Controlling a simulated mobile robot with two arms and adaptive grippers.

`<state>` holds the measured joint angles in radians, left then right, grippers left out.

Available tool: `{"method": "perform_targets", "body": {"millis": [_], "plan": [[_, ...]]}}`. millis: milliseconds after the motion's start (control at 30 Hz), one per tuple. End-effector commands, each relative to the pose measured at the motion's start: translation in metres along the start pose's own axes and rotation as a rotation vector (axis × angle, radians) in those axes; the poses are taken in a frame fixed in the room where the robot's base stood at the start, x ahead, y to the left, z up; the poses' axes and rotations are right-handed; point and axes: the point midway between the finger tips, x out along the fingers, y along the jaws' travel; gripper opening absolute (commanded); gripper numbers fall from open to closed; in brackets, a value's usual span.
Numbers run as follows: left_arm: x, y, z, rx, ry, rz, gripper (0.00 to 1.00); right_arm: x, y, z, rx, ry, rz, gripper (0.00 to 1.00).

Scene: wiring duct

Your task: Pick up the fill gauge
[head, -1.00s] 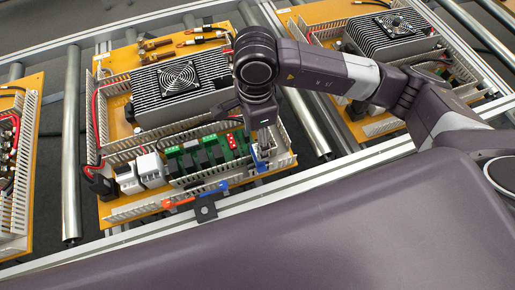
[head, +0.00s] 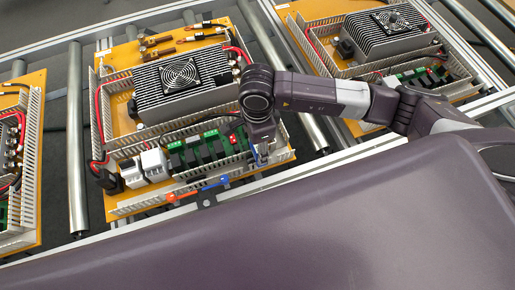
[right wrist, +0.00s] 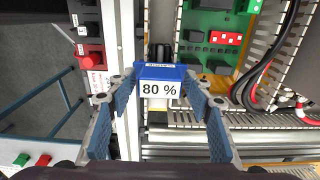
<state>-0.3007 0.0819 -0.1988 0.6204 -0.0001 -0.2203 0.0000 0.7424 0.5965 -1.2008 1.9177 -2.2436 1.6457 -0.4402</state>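The fill gauge (right wrist: 160,88) is a blue block with a white label reading "80 %", in the middle of the right wrist view. In the head view it shows only as a bit of blue at the front right corner of the middle board, largely hidden by my gripper. My right gripper (right wrist: 160,78) has its two blue-padded fingers apart, one on each side of the gauge. I cannot tell whether the pads touch it. In the head view my right gripper (head: 260,158) points down at that corner. My left gripper is in neither view.
The middle orange board (head: 118,207) carries slotted ducts, a heatsink with a fan (head: 180,74) and green terminal modules (head: 205,148). An orange-and-blue tool (head: 197,191) lies at the front rail. Other boards stand left and right on the rollers (head: 75,150).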

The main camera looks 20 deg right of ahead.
Motion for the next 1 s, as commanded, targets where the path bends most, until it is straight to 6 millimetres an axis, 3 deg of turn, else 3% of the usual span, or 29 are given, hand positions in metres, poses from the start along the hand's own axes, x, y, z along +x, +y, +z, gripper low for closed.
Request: {"method": "perform_targets", "body": {"millis": [33, 267, 667, 867, 1000], "plan": [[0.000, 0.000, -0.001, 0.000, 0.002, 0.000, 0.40, 0.000, 0.000, 0.000, 0.000, 0.000, 0.000, 0.39], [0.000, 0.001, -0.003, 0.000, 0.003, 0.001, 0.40, -0.001, 0.000, 0.000, 0.000, -0.001, -0.001, 0.14], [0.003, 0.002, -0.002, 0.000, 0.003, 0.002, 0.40, -0.011, -0.002, 0.001, -0.001, -0.003, -0.004, 0.13], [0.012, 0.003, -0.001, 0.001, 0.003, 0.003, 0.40, -0.043, -0.003, 0.001, -0.002, -0.004, -0.008, 0.13], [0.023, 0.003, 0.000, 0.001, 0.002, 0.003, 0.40, -0.083, -0.003, 0.001, -0.003, -0.003, -0.011, 0.13]]}}
